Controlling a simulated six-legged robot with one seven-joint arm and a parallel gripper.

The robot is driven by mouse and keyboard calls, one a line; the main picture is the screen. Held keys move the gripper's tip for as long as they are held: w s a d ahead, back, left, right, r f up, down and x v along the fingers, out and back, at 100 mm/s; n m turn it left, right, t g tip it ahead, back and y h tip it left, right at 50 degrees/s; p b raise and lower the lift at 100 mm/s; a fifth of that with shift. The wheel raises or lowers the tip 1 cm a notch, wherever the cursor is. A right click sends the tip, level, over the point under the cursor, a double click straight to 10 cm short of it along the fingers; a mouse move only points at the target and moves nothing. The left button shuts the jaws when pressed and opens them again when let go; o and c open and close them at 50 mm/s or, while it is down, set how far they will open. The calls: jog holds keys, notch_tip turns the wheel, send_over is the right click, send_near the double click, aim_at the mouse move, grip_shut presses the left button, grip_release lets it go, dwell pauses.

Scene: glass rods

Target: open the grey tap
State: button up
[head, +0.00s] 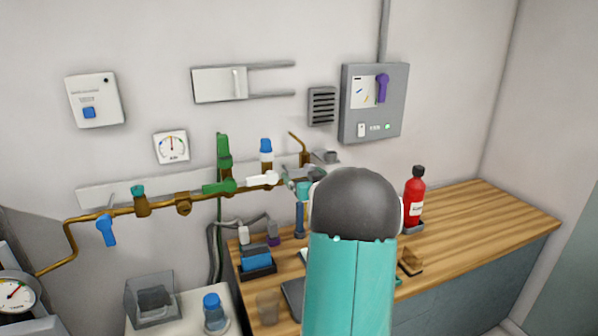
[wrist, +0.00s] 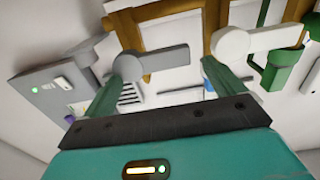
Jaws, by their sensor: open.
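The grey tap (wrist: 166,58) shows in the wrist view, with a round hub and a straight lever lying across the picture, on a brass pipe. My gripper (wrist: 170,72) is open, its two green fingers apart. The left finger overlaps the hub, and the lever reaches into the space between the fingers. I cannot tell whether they touch. In the head view my gripper (head: 305,178) is at the right part of the pipe, and the tap is mostly hidden there by my gripper and arm.
A white-handled tap (wrist: 243,43) is close by the right finger; it also shows in the head view (head: 262,178). Left along the pipe are a green tap (head: 219,187) and a blue tap (head: 106,231). A red bottle (head: 415,198) stands on the wooden counter (head: 480,215).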

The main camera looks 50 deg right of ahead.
aim_at(300, 172)
jog(key=x, duration=0.4)
